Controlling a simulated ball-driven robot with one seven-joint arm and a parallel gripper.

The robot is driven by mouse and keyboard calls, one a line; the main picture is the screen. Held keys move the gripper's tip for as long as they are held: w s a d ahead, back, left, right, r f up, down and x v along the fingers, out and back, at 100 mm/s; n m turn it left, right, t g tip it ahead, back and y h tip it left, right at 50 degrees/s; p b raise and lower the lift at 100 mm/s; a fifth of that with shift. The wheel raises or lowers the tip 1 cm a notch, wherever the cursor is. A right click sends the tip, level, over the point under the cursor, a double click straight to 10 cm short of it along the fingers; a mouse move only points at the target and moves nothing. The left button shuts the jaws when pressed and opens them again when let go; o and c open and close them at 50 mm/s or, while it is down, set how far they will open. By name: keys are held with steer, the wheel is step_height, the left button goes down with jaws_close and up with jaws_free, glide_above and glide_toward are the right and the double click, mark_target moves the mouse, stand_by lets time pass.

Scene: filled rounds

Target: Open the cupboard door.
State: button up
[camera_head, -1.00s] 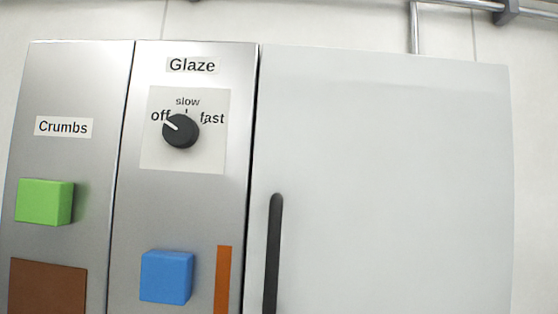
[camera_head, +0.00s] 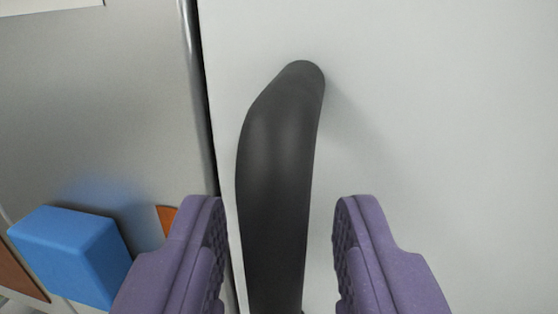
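The cupboard door (camera_head: 430,120) is a flat pale panel that fills the right of the view. It stands shut, with a narrow dark gap along its left edge. Its black bar handle (camera_head: 275,180) runs upright near that edge, and its lower end is out of view. My gripper (camera_head: 280,215) is open, with one purple finger on each side of the handle. I see a gap between each fingertip and the handle.
A steel panel (camera_head: 90,120) lies left of the door. A blue block-shaped button (camera_head: 75,255) sticks out of it close to my left finger. Part of an orange strip (camera_head: 167,217) shows beside that finger.

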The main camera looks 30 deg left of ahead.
steer(key=shift+w+a+r, duration=0.1)
steer(key=shift+w+a, duration=0.15)
steer(key=shift+w, duration=0.05)
jaws_close()
steer(key=shift+s+d, duration=0.1)
